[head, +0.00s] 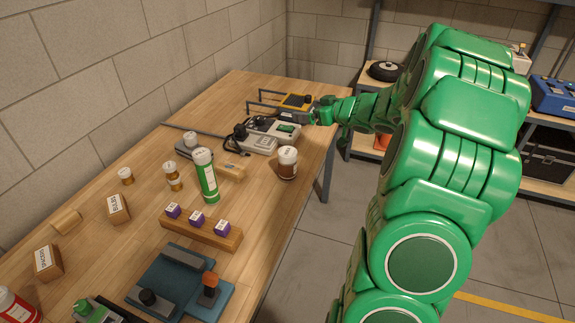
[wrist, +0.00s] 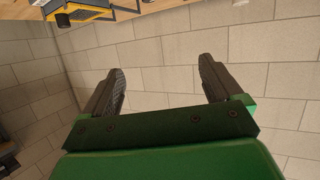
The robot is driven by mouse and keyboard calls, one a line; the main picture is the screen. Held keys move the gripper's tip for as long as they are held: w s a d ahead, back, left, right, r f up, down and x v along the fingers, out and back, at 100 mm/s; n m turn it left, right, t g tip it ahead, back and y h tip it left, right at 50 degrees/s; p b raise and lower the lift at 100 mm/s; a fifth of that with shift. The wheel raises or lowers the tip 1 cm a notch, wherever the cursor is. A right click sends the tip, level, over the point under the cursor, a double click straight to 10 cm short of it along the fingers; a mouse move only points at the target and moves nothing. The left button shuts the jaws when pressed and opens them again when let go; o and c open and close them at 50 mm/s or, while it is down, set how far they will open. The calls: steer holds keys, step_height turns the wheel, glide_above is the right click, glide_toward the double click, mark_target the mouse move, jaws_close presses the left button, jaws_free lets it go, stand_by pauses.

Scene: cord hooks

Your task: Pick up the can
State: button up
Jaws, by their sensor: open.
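A green can-like cylinder with a white top (head: 207,177) stands upright mid-table in the head view. A brown container with a white lid (head: 287,165) stands nearer the table's right edge. A red container (head: 17,305) is partly cut off at the lower left. I cannot tell which of these is the can. My green arm reaches to the far right end of the table, where my gripper (head: 313,114) is beside a yellow device, well beyond the cylinders. In the wrist view my gripper (wrist: 161,78) is open, with nothing between its two dark fingers.
The wooden table (head: 100,265) runs along a block wall. The yellow device (head: 296,102) and a grey device (head: 268,134) lie near my gripper. A wooden block with purple cubes (head: 200,230) and a blue fixture (head: 165,283) are nearer. Shelves stand behind at right.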

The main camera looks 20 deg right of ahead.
glide_above(294, 164)
steer(key=s+d, duration=0.1)
steer(key=s, duration=0.3)
steer(key=f, duration=0.1)
steer(key=shift+m+h, duration=0.4)
steer(key=f, duration=1.2)
steer(key=shift+d+f, duration=0.2)
steer(key=shift+f, duration=0.1)
steer(key=shift+w+a+f+g, duration=0.15)
steer(key=shift+w+a+f, duration=0.1)
steer(key=shift+w, duration=0.3)
steer(key=shift+w+a+f+g, duration=0.1)
steer(key=shift+w+f+g, duration=0.1)
steer(key=shift+w, duration=0.35)
steer(key=shift+r+x, duration=0.15)
steer(key=shift+x, duration=0.55)
steer(key=shift+r+x, duration=0.15)
steer(key=shift+x, duration=1.8)
steer(key=c, duration=1.3)
steer(key=shift+o, duration=0.2)
